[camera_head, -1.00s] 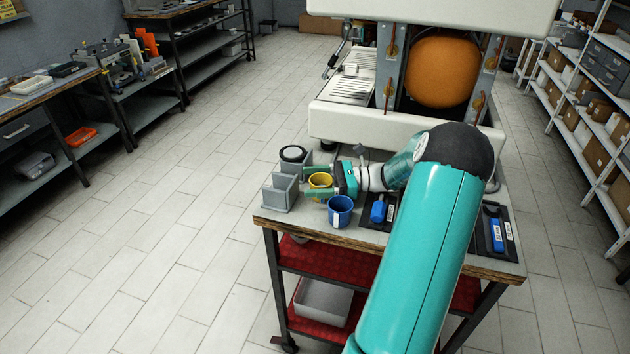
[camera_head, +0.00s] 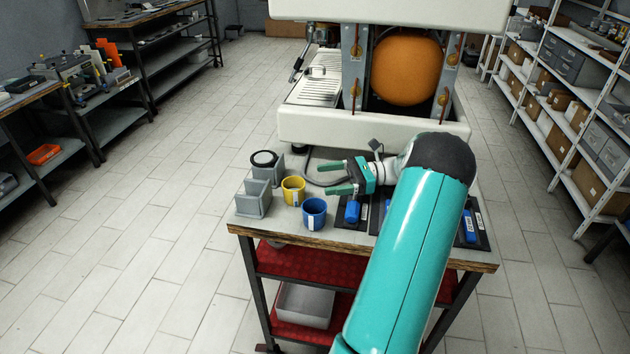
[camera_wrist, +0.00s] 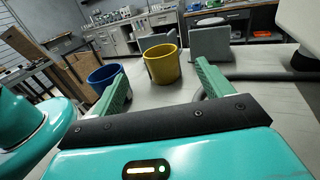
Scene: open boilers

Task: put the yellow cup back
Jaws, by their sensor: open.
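The yellow cup (camera_head: 293,191) stands upright on the cart's grey top (camera_head: 400,250), between the grey holder and the blue cup. My gripper (camera_head: 330,177) is open and empty, to the right of the yellow cup and apart from it. In the wrist view the yellow cup (camera_wrist: 162,64) stands beyond the gap between my green fingers (camera_wrist: 165,85). The blue cup (camera_head: 314,213) stands just in front and to the right of the yellow cup; it shows left of my fingers in the wrist view (camera_wrist: 106,77).
A grey holder (camera_head: 254,200) and a round black-rimmed piece (camera_head: 264,159) stand at the cart top's left end. Blue tools (camera_head: 352,211) lie on dark mats to the right. The big white machine (camera_head: 370,130) blocks the back. Floor left of the cart is clear.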

